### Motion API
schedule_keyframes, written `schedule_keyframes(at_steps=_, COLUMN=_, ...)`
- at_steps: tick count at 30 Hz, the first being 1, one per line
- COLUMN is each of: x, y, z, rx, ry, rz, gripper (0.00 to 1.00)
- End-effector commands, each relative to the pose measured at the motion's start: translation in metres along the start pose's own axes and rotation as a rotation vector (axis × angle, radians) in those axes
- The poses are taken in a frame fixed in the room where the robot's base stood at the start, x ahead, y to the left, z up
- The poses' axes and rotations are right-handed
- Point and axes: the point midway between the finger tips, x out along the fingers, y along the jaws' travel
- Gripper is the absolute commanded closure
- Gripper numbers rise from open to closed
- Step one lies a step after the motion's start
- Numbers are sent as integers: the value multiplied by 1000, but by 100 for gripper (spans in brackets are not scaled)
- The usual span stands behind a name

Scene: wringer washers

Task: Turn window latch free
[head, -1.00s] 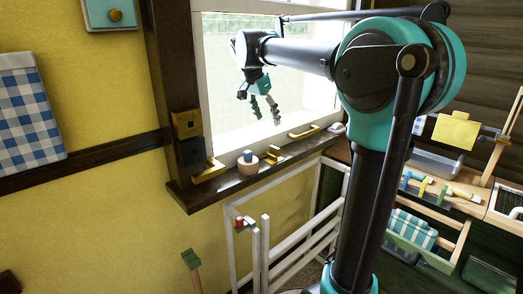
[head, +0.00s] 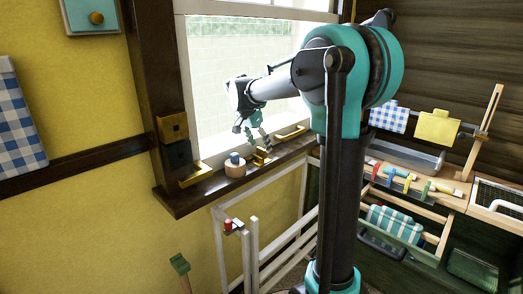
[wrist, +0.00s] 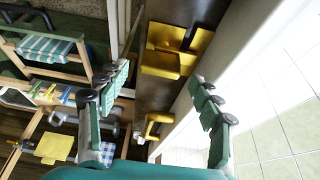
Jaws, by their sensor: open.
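A brass latch (head: 261,156) sits on the dark window sill, just below my gripper. In the wrist view its brass plates and block (wrist: 163,62) lie ahead, between and beyond my fingertips. My gripper (head: 258,142) hangs above the sill with its fingers pointing down. In the wrist view, my gripper (wrist: 163,82) is open, its two fingers wide apart with nothing held. I see no contact with the latch. A brass handle (head: 291,132) is fixed farther right along the window and also shows in the wrist view (wrist: 155,128).
A round wooden piece with a blue top (head: 235,166) and a brass bracket (head: 197,176) stand left of the latch. The window frame (head: 215,158) rises close behind. A white rack (head: 270,240) stands below the sill. A workbench (head: 420,192) is at right.

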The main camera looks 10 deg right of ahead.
Motion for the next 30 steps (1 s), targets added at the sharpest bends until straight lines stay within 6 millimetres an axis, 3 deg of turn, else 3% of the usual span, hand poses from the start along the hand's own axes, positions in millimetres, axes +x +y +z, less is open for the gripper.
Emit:
schedule_keyframes(at_steps=7, x=26, y=0, z=0, rx=0, ry=0, rz=0, gripper=34)
schedule_keyframes(at_steps=18, x=30, y=0, z=0, rx=0, ry=0, rz=0, gripper=36)
schedule_keyframes(at_steps=30, x=30, y=0, z=0, rx=0, ry=0, rz=0, gripper=84)
